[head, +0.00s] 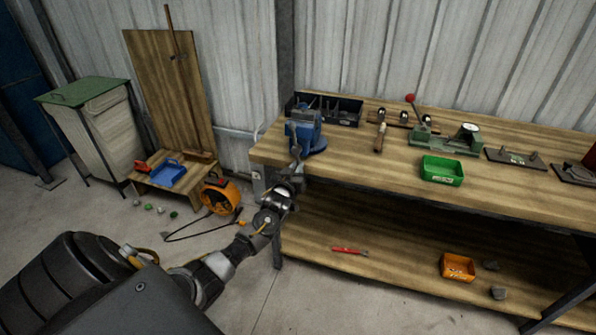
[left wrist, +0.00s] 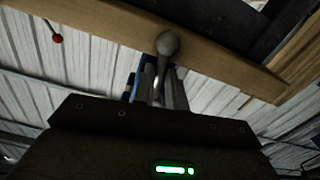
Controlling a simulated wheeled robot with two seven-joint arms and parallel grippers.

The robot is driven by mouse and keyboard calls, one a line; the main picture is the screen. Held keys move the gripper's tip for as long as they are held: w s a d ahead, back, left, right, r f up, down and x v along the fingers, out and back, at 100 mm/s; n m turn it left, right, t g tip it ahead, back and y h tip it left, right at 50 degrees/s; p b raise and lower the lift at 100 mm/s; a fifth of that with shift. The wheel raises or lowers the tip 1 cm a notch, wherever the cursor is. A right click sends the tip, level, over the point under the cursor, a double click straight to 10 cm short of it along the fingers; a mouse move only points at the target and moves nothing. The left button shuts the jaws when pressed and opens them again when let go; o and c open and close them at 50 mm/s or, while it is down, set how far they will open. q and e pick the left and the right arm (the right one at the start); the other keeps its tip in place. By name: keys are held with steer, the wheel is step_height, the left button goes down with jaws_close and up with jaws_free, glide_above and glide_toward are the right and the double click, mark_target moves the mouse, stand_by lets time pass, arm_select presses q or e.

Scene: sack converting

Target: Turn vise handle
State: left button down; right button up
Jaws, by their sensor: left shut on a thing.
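The blue vise (head: 305,129) is mounted at the left front corner of the wooden workbench (head: 375,170). My left arm reaches up to it from below, and my left gripper (head: 296,165) is at the front of the vise, below its jaws. The left gripper is shut on the vise handle (left wrist: 167,48), whose round grey knob and bar show in the left wrist view, with the bar running down between the fingers. The fingers largely hide the handle in the head view. A bit of the blue vise (left wrist: 137,83) shows behind the fingers. My right gripper is not in view.
A dark bin (head: 345,110) stands behind the vise. A wooden-handled tool (head: 380,137), a green tray (head: 441,170) and a small green machine (head: 446,139) are on the benchtop to the right. An orange cable reel (head: 221,195) stands on the floor left of the bench.

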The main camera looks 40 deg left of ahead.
arm_select(q)
steer(key=a+m, duration=0.1)
steer(key=m, duration=0.1)
steer(key=s+a+m+p, duration=0.1)
steer(key=m, duration=0.2)
steer(key=a+m+p, duration=0.1)
steer(key=m, duration=0.1)
steer(key=shift+s+a+m, duration=0.15)
steer(key=shift+s+m, duration=0.05)
steer(key=shift+m, duration=0.2)
stand_by(0.4)
steer(key=c, duration=1.7)
jaws_free()
steer(key=shift+o, duration=1.1)
steer(key=shift+s+r, duration=0.1)
steer(key=shift+r, duration=0.05)
steer(key=shift+o, duration=0.2)
steer(key=shift+r, duration=0.1)
